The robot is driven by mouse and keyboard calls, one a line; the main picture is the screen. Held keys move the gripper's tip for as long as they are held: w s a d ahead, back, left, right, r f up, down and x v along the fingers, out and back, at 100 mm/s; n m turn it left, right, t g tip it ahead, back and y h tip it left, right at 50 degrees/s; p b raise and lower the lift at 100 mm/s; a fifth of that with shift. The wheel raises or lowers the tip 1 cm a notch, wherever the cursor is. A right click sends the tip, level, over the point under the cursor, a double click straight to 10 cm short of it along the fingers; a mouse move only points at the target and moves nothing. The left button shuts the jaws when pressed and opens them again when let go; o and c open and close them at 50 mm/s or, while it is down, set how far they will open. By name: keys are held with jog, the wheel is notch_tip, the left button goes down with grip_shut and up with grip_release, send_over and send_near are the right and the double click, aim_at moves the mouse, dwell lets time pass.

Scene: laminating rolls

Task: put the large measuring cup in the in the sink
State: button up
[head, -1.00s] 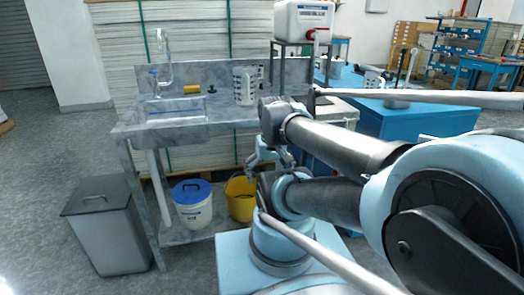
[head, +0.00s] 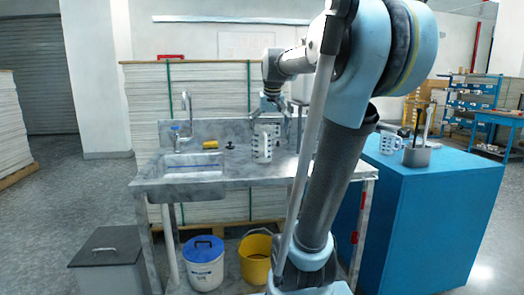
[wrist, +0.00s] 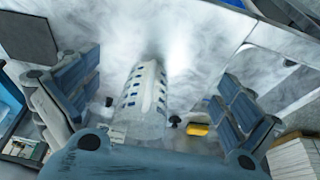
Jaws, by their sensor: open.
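The large measuring cup (head: 262,145), white with dark markings, stands upright on the grey counter to the right of the sink (head: 193,168). It also shows in the wrist view (wrist: 143,98), between the two open finger pads and apart from them. My gripper (head: 271,106) is open and empty, pointing down above the cup. The sink basin is set in the left part of the counter, with a tap (head: 187,112) behind it. Its bottom is mostly hidden by the rim.
A yellow sponge (head: 210,146) and a small black stopper (head: 230,146) lie between sink and cup. A smaller measuring cup (head: 390,144) and a container of tools (head: 417,154) stand on the blue bench (head: 415,205) at right. Buckets stand beneath the counter.

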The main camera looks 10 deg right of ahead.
notch_tip(320, 180, up, 9)
send_over(262, 135)
jog(key=shift+t, duration=0.3)
jog(key=shift+s+d+x, duration=0.1)
jog(key=shift+d+x, duration=0.05)
jog(key=shift+x, duration=2.65)
jog(key=shift+s+d+x, duration=0.1)
jog(key=shift+x, duration=2.75)
jog(key=shift+s+d+x, duration=0.1)
jog(key=shift+d+x, duration=0.05)
jog(key=shift+x, duration=2.65)
jog(key=c, duration=1.9)
